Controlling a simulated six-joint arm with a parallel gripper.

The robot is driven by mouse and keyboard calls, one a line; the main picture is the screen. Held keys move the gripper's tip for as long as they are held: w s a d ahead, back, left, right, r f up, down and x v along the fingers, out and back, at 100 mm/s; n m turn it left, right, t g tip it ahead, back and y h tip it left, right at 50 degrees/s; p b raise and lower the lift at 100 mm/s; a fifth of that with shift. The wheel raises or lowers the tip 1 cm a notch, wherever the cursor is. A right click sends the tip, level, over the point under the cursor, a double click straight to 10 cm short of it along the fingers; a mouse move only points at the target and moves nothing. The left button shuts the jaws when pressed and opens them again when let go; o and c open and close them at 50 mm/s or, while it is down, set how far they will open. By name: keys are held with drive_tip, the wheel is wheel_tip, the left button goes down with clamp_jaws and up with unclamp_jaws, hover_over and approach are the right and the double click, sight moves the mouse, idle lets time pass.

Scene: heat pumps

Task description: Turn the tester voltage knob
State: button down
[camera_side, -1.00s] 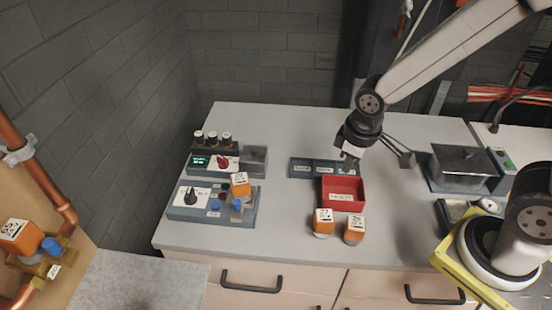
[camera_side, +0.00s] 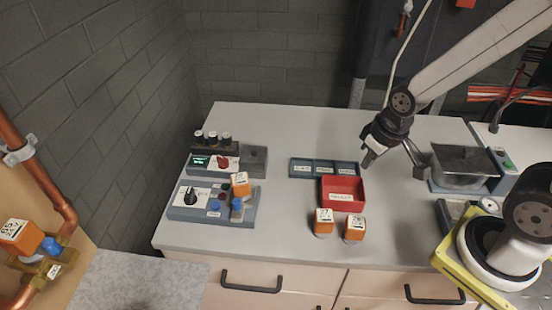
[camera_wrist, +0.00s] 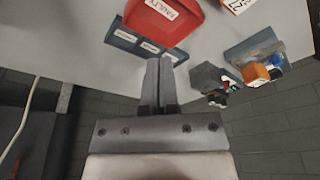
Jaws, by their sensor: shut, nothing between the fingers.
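Two grey-blue control boxes stand at the left of the bench. The front box (camera_side: 180,213) has a black knob (camera_side: 190,197) on a white plate, coloured buttons, and an orange actuator (camera_side: 240,185) on it. The rear box has a green display (camera_side: 200,161) and a red knob (camera_side: 222,162). The labels are too small to tell which knob sets voltage. My gripper (camera_side: 369,160) is shut and empty, above the bench behind the red tray, far right of both boxes. In the wrist view its fingers (camera_wrist: 160,62) are together, and the boxes show small at the right.
A red tray (camera_side: 342,206) marked FAULTY stands beside a grey-blue three-part tray (camera_side: 325,161). Two orange actuators (camera_side: 323,219) (camera_side: 355,227) stand in front. The bench between trays and control boxes is clear.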

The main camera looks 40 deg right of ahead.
idle(0.4)
drive_tip(key=shift+c, duration=2.4)
unclamp_jaws()
drive_tip(key=shift+w+a+r, duration=0.1)
drive_tip(key=shift+w, duration=0.15)
drive_tip(key=o, duration=0.4)
drive_tip(key=shift+w+a, duration=0.15)
drive_tip(key=shift+w, duration=0.25)
drive_tip(key=w+a+r+n, duration=0.1)
drive_tip(key=w+a, duration=0.3)
drive_tip(key=w, duration=0.4)
drive_tip(key=shift+w+n+g, duration=0.3)
drive_tip(key=shift+n, duration=0.2)
drive_tip(key=w+a+f+n, duration=0.1)
drive_tip(key=w+a+n, duration=0.1)
drive_tip(key=w+a, duration=0.3)
drive_tip(key=w+a+f+n+g, duration=0.1)
drive_tip(key=w+a, duration=0.4)
drive_tip(key=a, duration=0.7)
drive_tip(key=w+a+f+n+g, duration=0.1)
drive_tip(key=w+a+f+n, duration=0.1)
drive_tip(key=w+a, duration=0.4)
drive_tip(key=shift+a+n, duration=0.9)
drive_tip(key=shift+a, duration=0.25)
drive_tip(key=shift+a+f, duration=0.1)
drive_tip(key=shift+a, duration=0.5)
